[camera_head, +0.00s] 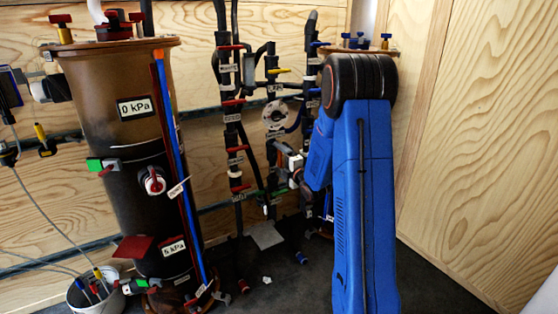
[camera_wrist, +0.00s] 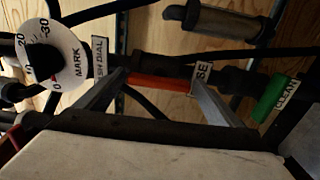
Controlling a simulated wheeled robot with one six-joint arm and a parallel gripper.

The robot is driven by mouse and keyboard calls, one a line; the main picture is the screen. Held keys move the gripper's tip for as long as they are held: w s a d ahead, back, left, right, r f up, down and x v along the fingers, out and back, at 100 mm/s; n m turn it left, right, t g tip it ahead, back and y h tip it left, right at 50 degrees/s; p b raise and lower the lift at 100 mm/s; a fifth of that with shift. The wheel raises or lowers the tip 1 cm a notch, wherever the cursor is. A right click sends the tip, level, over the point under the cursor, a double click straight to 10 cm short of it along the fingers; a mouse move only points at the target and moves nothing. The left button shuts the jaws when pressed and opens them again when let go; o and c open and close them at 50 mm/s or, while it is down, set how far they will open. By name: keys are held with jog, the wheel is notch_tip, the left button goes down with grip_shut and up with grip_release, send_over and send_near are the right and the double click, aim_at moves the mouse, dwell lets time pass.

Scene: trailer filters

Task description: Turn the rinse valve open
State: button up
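In the wrist view a red valve handle (camera_wrist: 160,83) lies along a dark pipe. A white label ending in "SE" (camera_wrist: 201,75) sits at its right end, partly hidden by a finger, so the full word cannot be read. My gripper (camera_wrist: 160,74) is open, with its two grey fingers spread near the two ends of the red handle. I cannot tell whether either finger touches it. In the head view my blue arm covers much of the right side, and the fingertips cannot be made out.
A green handle (camera_wrist: 270,98) labelled "CLEAN" is to the right in the wrist view. A round white dial (camera_wrist: 62,60) with numbers is to the left. A large brown tank (camera_head: 118,95) stands left in the head view, with a bucket (camera_head: 97,296) at its foot.

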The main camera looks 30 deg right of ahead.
jog(key=s, duration=1.7)
jog(key=shift+s+d, duration=0.2)
jog(key=shift+d, duration=0.1)
jog(key=s+a+r+m+g+h, duration=0.4)
jog(key=s+a+r+m+g, duration=0.15)
jog(key=s+a+m, duration=0.35)
jog(key=s+a+m+g+y, duration=0.1)
jog(key=s+a+m+g, duration=0.3)
jog(key=s, duration=0.8)
jog(key=s+a+m+g+y, duration=0.2)
jog(key=s+a+m, duration=0.3)
jog(key=s+a, duration=0.4)
jog(key=s+r+g, duration=0.1)
jog(key=s, duration=0.3)
jog(key=shift+m+g, duration=0.3)
jog(key=shift+g, duration=0.05)
